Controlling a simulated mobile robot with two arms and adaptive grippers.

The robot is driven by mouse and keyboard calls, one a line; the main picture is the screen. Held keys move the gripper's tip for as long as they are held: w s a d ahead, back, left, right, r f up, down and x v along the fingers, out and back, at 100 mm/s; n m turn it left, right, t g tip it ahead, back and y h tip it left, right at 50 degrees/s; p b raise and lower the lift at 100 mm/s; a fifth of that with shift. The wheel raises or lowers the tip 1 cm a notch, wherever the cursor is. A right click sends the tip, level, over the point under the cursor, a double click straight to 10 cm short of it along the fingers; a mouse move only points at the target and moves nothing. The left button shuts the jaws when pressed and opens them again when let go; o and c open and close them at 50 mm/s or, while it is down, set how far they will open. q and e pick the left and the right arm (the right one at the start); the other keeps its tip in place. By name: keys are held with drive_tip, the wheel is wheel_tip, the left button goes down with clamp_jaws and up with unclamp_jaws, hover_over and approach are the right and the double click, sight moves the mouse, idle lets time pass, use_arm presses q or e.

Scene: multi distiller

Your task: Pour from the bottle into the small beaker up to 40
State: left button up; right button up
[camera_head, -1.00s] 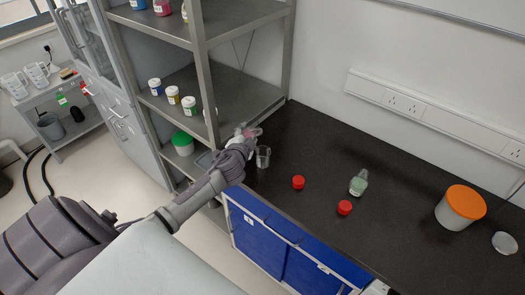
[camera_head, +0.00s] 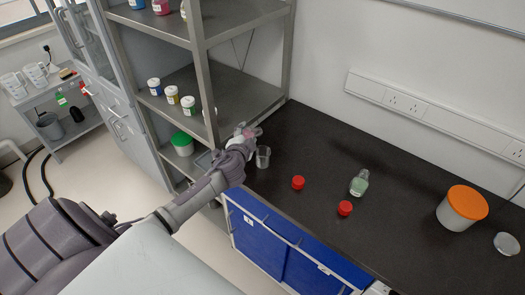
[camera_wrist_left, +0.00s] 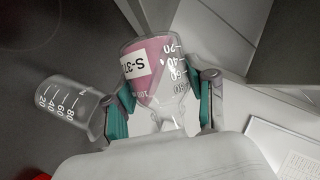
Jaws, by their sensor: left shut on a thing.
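My left gripper (camera_head: 242,138) is shut on a bottle of pink liquid (camera_head: 255,132), just above and left of the small beaker. In the left wrist view the fingers (camera_wrist_left: 162,103) hold the clear bottle (camera_wrist_left: 150,60) from both sides. It has a white label and a printed scale; its liquid lies slanted, so the bottle is tilted. The small clear beaker (camera_head: 263,158) stands on the dark bench. In the left wrist view the beaker (camera_wrist_left: 62,105) shows marks from 20 to 80, and I see no pink liquid in it. My right gripper is out of view.
Two red caps (camera_head: 298,182) (camera_head: 345,208) lie on the bench beside a bottle of green liquid (camera_head: 359,183). An orange-lidded tub (camera_head: 462,207) and a small clear dish (camera_head: 507,243) are further right. A metal shelf (camera_head: 240,85) with jars rises close behind my left arm.

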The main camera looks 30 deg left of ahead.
use_arm(q)
drive_tip(key=shift+s, duration=0.1)
drive_tip(key=shift+w+f, duration=0.1)
drive_tip(key=shift+w, duration=0.2)
drive_tip(key=shift+s, duration=0.25)
drive_tip(key=shift+b, duration=0.35)
drive_tip(key=shift+w+m, duration=0.2)
drive_tip(key=shift+m, duration=0.1)
drive_tip(key=shift+s, duration=0.3)
drive_tip(key=shift+w+a+f, duration=0.1)
drive_tip(key=shift+w+f, duration=0.05)
drive_tip(key=shift+w, duration=0.15)
drive_tip(key=shift+s+b, duration=0.25)
drive_tip(key=shift+b, duration=0.1)
